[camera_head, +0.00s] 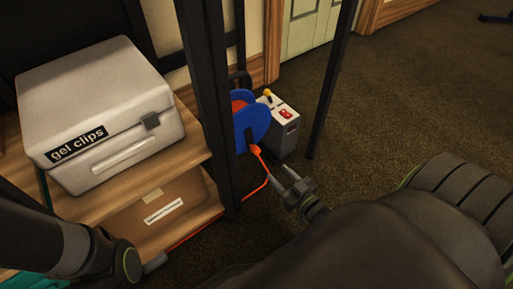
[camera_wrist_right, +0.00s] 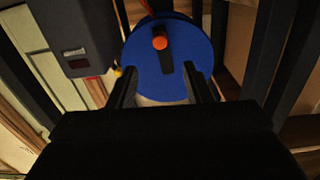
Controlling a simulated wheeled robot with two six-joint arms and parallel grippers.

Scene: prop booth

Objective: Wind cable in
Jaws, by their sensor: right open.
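A blue cable reel (camera_head: 250,123) with orange cable wound inside stands on the floor behind a dark post. An orange crank knob (camera_head: 256,150) sticks out from its near face. In the right wrist view the reel's blue disc (camera_wrist_right: 143,52) faces me, with the orange knob (camera_wrist_right: 160,42) and a dark crank bar. Loose orange cable (camera_head: 258,188) runs from near the reel down to the floor and along the shelf's base. My right gripper (camera_head: 295,186) is open and empty, a little short of the knob and apart from it.
A grey box (camera_head: 291,125) with a red switch and yellow lever stands right beside the reel. Dark posts (camera_head: 212,100) stand left and right of them. A wooden shelf (camera_head: 195,158) at left holds a white case (camera_head: 95,100) labelled "gel clips".

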